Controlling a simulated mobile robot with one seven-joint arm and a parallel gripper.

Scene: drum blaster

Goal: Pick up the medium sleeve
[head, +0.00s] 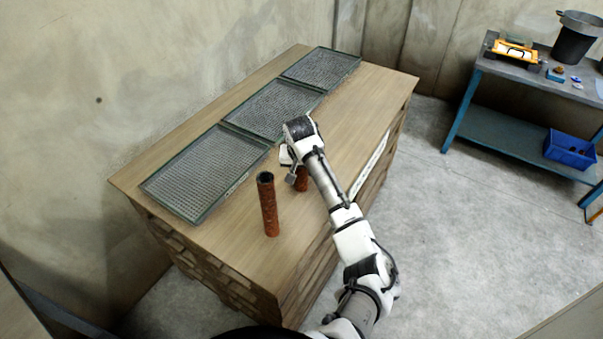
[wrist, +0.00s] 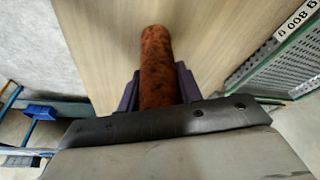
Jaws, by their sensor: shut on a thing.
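A rusty brown sleeve (head: 301,181), taken as the medium one, is partly hidden behind my gripper (head: 290,168) in the head view. In the wrist view the sleeve (wrist: 158,70) lies between the two dark fingers of my gripper (wrist: 160,88), which is shut on it. Whether its lower end touches the table top cannot be told. A taller rusty sleeve (head: 268,205) stands upright on the wooden table (head: 345,115), to the left of the held one and nearer the camera.
Three mesh trays with green frames lie in a row along the table's far left side: near (head: 203,172), middle (head: 273,108) and far (head: 321,67). A blue-framed workbench (head: 515,75) with a blue bin (head: 570,148) stands at right. The table's right part is clear.

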